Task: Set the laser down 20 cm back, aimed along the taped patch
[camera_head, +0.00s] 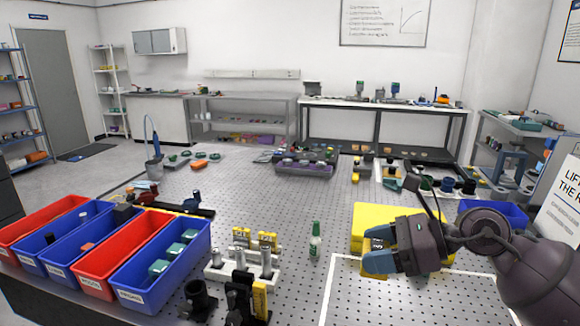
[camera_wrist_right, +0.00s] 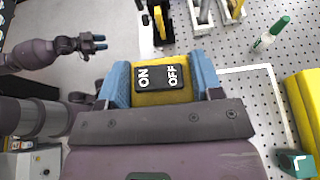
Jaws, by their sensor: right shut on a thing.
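My right gripper (camera_head: 378,248) is above the right part of the table in the head view. In the right wrist view its blue fingers (camera_wrist_right: 162,84) are shut on the yellow laser (camera_wrist_right: 187,97), whose dark switch reads ON and OFF. In the head view the held laser is hard to tell from the yellow behind the fingers. White tape (camera_head: 326,298) outlines a patch on the perforated table at the front, partly hidden by my right arm; a tape corner also shows in the right wrist view (camera_wrist_right: 246,69). My left gripper (camera_wrist_right: 96,43) appears at the wrist view's upper left, open and empty.
A large yellow block (camera_head: 366,214) stands behind the right gripper. A green-capped bottle (camera_head: 315,241) stands left of the tape. A white holder (camera_head: 228,273) and red and blue bins (camera_head: 186,272) are farther left. The perforated table (camera_head: 300,205) has bare room beyond the bottle.

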